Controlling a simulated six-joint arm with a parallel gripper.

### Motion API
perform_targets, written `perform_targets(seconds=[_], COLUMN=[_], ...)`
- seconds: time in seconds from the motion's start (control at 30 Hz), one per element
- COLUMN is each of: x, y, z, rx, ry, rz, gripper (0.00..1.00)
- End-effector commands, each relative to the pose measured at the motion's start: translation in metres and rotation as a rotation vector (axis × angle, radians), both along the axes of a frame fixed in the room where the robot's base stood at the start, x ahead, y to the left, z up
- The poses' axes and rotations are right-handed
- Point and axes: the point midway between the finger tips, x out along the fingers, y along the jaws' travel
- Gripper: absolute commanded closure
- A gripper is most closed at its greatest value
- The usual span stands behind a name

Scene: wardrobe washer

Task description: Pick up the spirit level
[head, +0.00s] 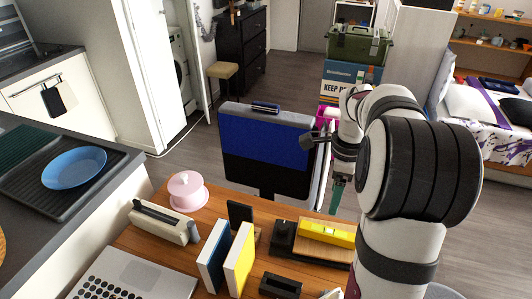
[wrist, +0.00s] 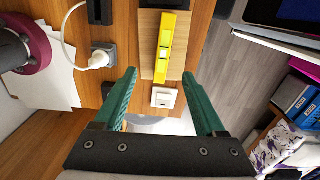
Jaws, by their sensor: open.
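The yellow spirit level (head: 325,233) lies on a light wooden board (head: 327,253) on the brown table. In the wrist view the spirit level (wrist: 166,47) points away from my gripper, ahead of and between the line of the two fingers. My gripper (head: 338,195) has green fingers and hangs beyond the far edge of the table, behind the level in the head view. In the wrist view my gripper (wrist: 160,74) is open wide and empty, apart from the level. Nothing hides the level in the wrist view.
A white plug (wrist: 104,55) and small white box (wrist: 164,97) flank the board.

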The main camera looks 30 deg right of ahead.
Motion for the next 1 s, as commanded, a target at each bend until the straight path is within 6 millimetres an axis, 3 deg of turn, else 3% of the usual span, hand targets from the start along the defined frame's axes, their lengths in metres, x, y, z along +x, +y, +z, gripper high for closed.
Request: perform_targets(seconds=[0.03,0.17,0.43,0.8,1.0], x=[0.000,0.001,0.000,-0.001,0.000], y=[-0.009,-0.010,-0.009,-0.012,-0.013], z=[-0.003,-0.010,-0.083,-0.147,-0.161], rx=[-0.002,-0.004,0.000,-0.002,-0.004], ry=[0.002,0.002,0.006,0.004,0.001], rz=[-0.039,-0.052,-0.047,-0.047,-0.047], gripper=[0.28,0.28,0.28,0.28,0.28])
